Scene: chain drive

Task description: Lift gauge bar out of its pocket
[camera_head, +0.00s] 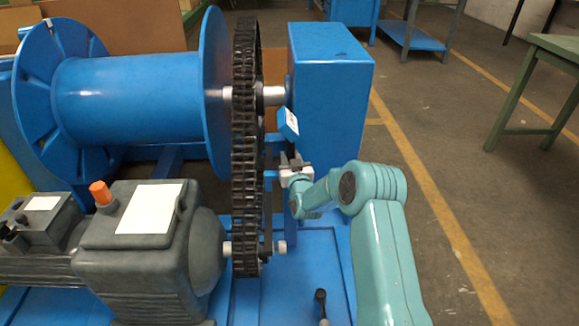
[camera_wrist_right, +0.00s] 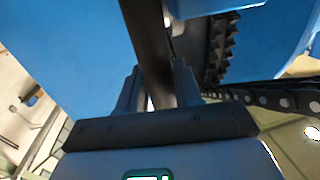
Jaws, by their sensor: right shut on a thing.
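The gauge bar (camera_wrist_right: 150,45) is a dark, flat bar that runs from the top of the right wrist view down between my fingers. My right gripper (camera_wrist_right: 158,88) is shut on it; in the head view the gripper (camera_head: 292,162) is beside the chain, in front of the blue housing. The bar's far end is out of the wrist view, and I cannot tell from these frames how it sits in its pocket. My left gripper is not in view.
The black chain (camera_head: 246,150) runs vertically just left of my right gripper. A blue box (camera_head: 330,100) stands behind it, with a small blue labelled part (camera_head: 288,122) close above the gripper. A blue drum (camera_head: 130,98) and grey motor (camera_head: 140,250) fill the left.

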